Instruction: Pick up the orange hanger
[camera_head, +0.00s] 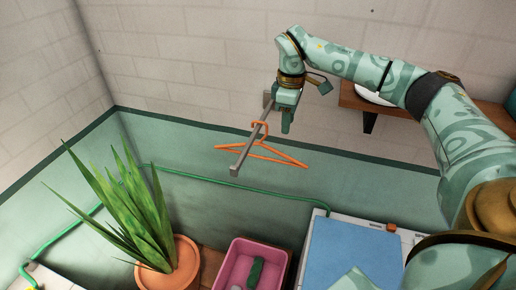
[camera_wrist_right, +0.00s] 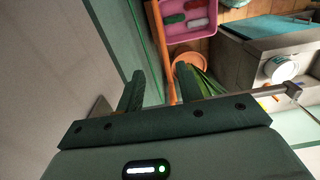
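The orange hanger (camera_head: 285,158) hangs by its hook on a grey rail (camera_head: 245,155) that sticks out from the wall. My right gripper (camera_head: 286,122) is at the rail, just right of the hanger's hook and above its bar. In the right wrist view, the two fingers of the gripper (camera_wrist_right: 160,75) stand apart. An orange bar of the hanger (camera_wrist_right: 161,50) shows between them; I cannot tell if it touches either finger. The rail (camera_wrist_right: 265,91) runs off to the right there. My left gripper is not in view.
Below are a potted plant (camera_head: 135,210) in a terracotta pot (camera_head: 182,268), a pink tray (camera_head: 225,268) with items, and a blue-topped unit (camera_head: 350,250). A wooden shelf (camera_head: 405,111) is on the wall at right. A green hose (camera_head: 220,183) runs along the wall. The space around the hanger is clear.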

